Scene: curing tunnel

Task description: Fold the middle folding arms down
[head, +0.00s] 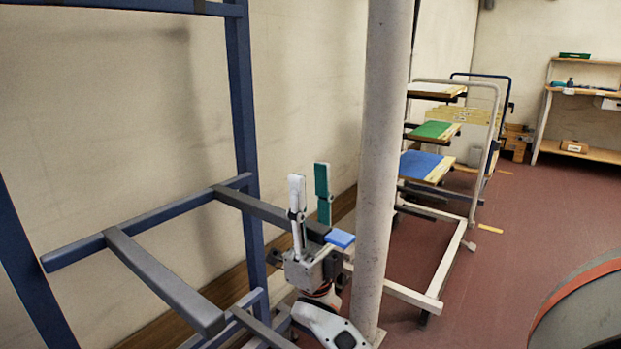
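A blue rack frame (243,100) stands at the left against the wall. Two grey middle folding arms stick out roughly level from its middle crossbar (150,222): the near one (165,282) and the far one (255,209). My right gripper (309,171) points up by the outer end of the far arm, with one white and one green finger spread apart and nothing between them. Its body hides part of that arm's end; I cannot tell whether they touch. A small blue pad (341,238) shows beside it. My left gripper is out of view.
Lower grey arms (262,331) show below the middle ones. A pale round post (383,150) stands just right of my gripper. Behind it is a cart (455,265) with coloured boards. A shelf (585,155) stands far right. The red floor between is mostly clear.

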